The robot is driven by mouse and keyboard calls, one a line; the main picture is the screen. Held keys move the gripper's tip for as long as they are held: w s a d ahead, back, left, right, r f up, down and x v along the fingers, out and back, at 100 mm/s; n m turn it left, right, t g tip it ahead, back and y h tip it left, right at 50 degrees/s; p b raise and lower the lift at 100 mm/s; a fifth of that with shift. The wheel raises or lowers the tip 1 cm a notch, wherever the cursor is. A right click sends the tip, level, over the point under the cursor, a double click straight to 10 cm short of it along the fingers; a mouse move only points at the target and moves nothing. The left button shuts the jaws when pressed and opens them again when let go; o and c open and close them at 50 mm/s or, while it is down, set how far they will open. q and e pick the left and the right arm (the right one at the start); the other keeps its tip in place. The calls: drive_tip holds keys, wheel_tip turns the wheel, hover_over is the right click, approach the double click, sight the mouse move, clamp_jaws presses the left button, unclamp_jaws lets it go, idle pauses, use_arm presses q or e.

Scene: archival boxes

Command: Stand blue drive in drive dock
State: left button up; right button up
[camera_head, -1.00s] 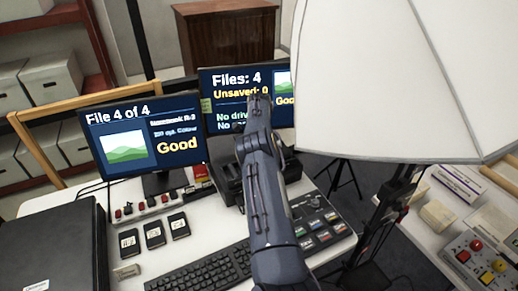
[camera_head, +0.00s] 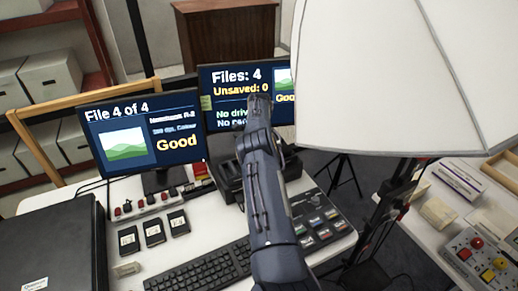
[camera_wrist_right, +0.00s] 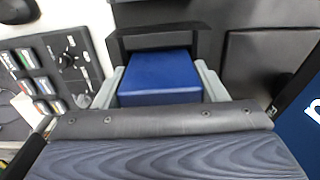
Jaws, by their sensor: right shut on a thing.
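The blue drive (camera_wrist_right: 160,76) is between the two grey fingers of my right gripper (camera_wrist_right: 160,88) in the right wrist view. The gripper is shut on it. A black frame with a raised rim (camera_wrist_right: 158,42), which looks like part of the drive dock, lies right beyond the drive. I cannot tell whether the drive is inside the dock or just above it. In the head view the black dock (camera_head: 229,180) stands on the desk before the right monitor, partly behind my right arm, which also hides the drive. My left gripper is not in view.
A keyboard (camera_head: 205,268), black labelled drives (camera_head: 153,232) and a control panel (camera_head: 318,222) lie around my arm. A large white light hood (camera_head: 390,75) hangs at the right.

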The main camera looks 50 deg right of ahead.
drive_tip(key=shift+f, duration=0.25)
drive_tip(key=o, duration=1.2)
drive_tip(key=shift+c, duration=0.2)
drive_tip(key=shift+r, duration=0.3)
wheel_tip(320, 180, up, 7)
drive_tip(key=shift+r+b, duration=0.1)
drive_tip(key=shift+b, duration=0.5)
